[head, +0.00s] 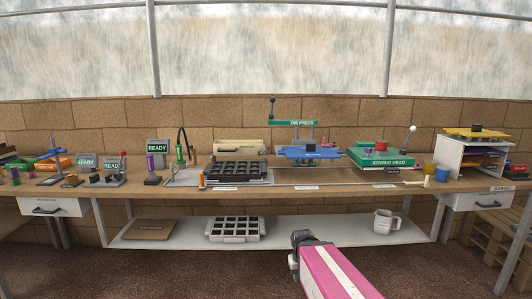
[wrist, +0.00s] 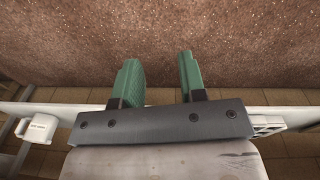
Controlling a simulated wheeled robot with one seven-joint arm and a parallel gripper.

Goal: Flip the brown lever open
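I cannot make out a clearly brown lever in either view. A small brown piece (head: 70,181) lies at the left end, too small to identify. My gripper (wrist: 158,62) shows in the wrist view with two green fingers apart and nothing between them. It points at the brown floor, away from the bench top.
A black gridded tray (head: 238,170) and a blue plate (head: 310,153) sit mid-bench. The lower shelf (head: 300,233) holds a brown board (head: 149,230), a white grid tray (head: 235,229) and a white jug (head: 385,221). My pink arm is in front of the bench. Floor before it is clear.

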